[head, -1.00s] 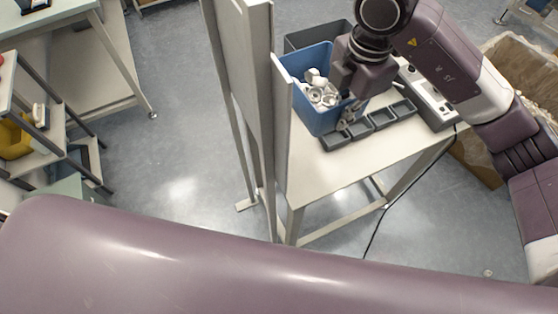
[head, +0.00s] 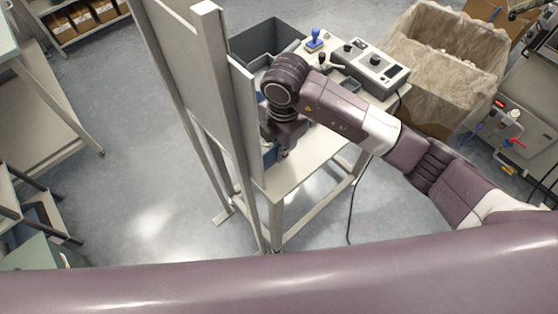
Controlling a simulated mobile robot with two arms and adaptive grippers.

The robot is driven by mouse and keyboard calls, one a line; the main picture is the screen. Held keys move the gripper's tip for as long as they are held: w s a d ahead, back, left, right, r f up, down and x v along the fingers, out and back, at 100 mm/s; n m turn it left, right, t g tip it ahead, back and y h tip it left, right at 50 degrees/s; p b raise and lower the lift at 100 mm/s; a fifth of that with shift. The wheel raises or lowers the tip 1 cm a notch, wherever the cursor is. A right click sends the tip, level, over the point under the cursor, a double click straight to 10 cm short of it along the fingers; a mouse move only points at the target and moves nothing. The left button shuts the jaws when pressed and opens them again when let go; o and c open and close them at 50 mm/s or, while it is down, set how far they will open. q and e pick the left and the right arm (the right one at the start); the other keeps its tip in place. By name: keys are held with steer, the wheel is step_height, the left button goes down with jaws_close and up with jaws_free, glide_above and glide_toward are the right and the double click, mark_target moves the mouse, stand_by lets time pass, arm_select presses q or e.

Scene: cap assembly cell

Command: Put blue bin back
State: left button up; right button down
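The blue bin (head: 270,156) shows only as a small strip at the left edge of the white table (head: 292,178), beside the upright panel. My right wrist and gripper hide most of it, and its contents are out of sight. My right gripper (head: 284,151) points down at the bin, close against it. Its fingertips are mostly hidden, so I cannot tell whether they are closed on the bin's wall. My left gripper is not in view.
A dark grey bin (head: 266,50) stands at the table's back left. A control box (head: 374,68) and a blue-topped device (head: 314,40) are behind my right arm. The white upright panel (head: 196,75) borders the table's left side. A lined cardboard box (head: 432,60) stands beyond.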

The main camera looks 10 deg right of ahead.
steer(key=shift+f, duration=0.8)
step_height(320, 180, down, 4)
steer(key=shift+f+p, duration=0.15)
steer(key=shift+p, duration=0.25)
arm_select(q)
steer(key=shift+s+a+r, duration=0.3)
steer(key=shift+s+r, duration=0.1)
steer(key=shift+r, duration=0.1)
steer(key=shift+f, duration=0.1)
arm_select(e)
steer(key=shift+f, duration=0.1)
steer(key=c, duration=2.6)
jaws_free()
steer(key=shift+c, duration=0.2)
steer(key=o, duration=0.5)
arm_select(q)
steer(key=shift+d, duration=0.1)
